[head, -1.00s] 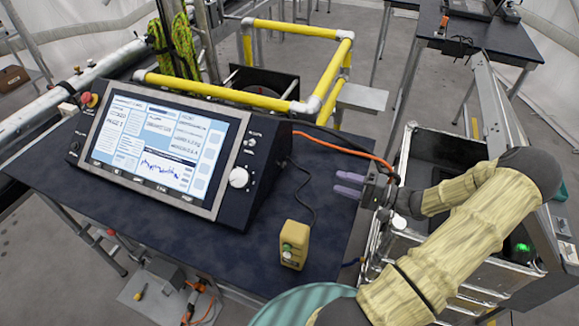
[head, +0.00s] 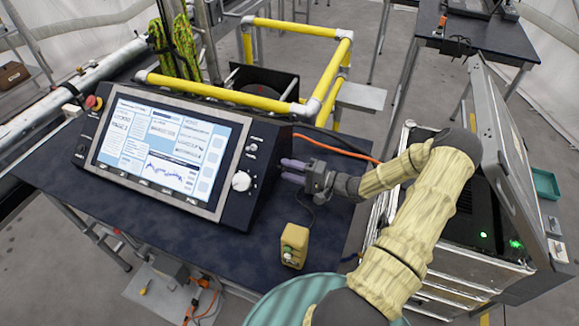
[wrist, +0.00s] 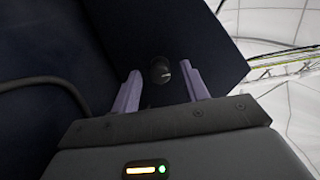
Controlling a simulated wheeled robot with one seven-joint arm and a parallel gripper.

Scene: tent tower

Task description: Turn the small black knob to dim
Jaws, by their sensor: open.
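A small black knob (wrist: 160,71) with a white pointer mark shows in the wrist view, on the dark side of the console (head: 262,190). In the head view that right side face is turned away and I cannot make out this knob there. My gripper (head: 288,171) is at the console's right side, its pale purple fingers pointing left towards it. In the wrist view my gripper (wrist: 160,88) is open, with one finger on either side of the knob. The knob appears between the fingertips; I see no finger closed on it, and cannot tell the remaining depth.
The console front has a lit screen (head: 165,148), a large white knob (head: 241,181) and a red button (head: 93,102). A yellow box (head: 293,245) with a button stands on the dark table (head: 230,255). An orange cable (head: 335,149) runs behind my gripper. Yellow rails (head: 220,93) stand behind.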

